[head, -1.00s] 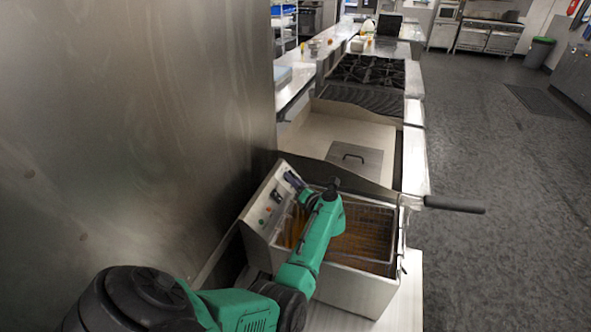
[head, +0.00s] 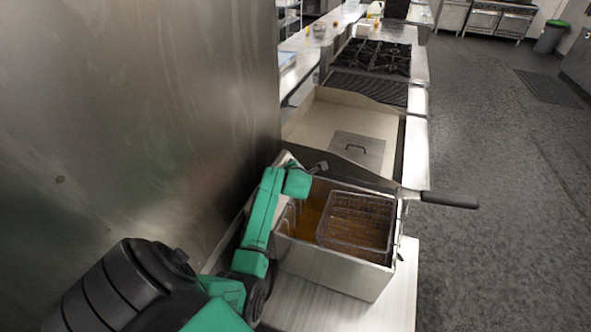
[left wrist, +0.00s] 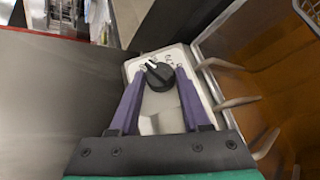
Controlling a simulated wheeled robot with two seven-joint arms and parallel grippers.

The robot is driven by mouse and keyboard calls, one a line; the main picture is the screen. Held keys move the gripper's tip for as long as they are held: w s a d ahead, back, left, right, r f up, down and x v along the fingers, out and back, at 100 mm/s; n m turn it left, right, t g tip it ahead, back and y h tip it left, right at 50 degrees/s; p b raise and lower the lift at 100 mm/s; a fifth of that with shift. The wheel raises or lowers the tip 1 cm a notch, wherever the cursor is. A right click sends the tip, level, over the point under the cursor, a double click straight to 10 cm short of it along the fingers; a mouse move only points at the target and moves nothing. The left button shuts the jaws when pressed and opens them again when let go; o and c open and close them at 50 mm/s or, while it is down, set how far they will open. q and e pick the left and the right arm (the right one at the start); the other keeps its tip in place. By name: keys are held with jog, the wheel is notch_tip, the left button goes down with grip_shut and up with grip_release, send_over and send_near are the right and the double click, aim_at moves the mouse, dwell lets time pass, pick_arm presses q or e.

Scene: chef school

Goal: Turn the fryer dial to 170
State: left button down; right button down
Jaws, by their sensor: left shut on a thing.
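The fryer dial (left wrist: 158,77) is a round black knob with a white pointer mark, on the pale control panel (left wrist: 193,93) in the left wrist view. The pointer aims to the upper left in that view; the scale numbers are too small to read. My left gripper (left wrist: 160,72) has its purple fingers closed on either side of the dial. In the head view my arm hides the dial and the fingertips. The steel fryer (head: 330,268) stands on the counter. My right gripper is not in view.
The fryer's oil well holds a wire basket (head: 360,218), whose dark handle (head: 450,200) sticks out to the right. A tall steel wall (head: 140,110) is close on the left. Behind the fryer are a lidded steel unit and a hob (head: 372,57).

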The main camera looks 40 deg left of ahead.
pick_arm(q)
jog(key=shift+a+r, duration=0.1)
dwell(0.5)
jog(key=shift+c, duration=2.1)
grip_release()
jog(key=shift+o, duration=0.3)
jog(key=shift+s+d+r, duration=0.15)
jog(key=shift+s+d, duration=0.15)
jog(key=b+v, duration=0.3)
jog(key=v, duration=1)
jog(key=shift+s+a+r, duration=0.15)
jog(key=shift+s+r, duration=0.1)
jog(key=shift+r, duration=0.05)
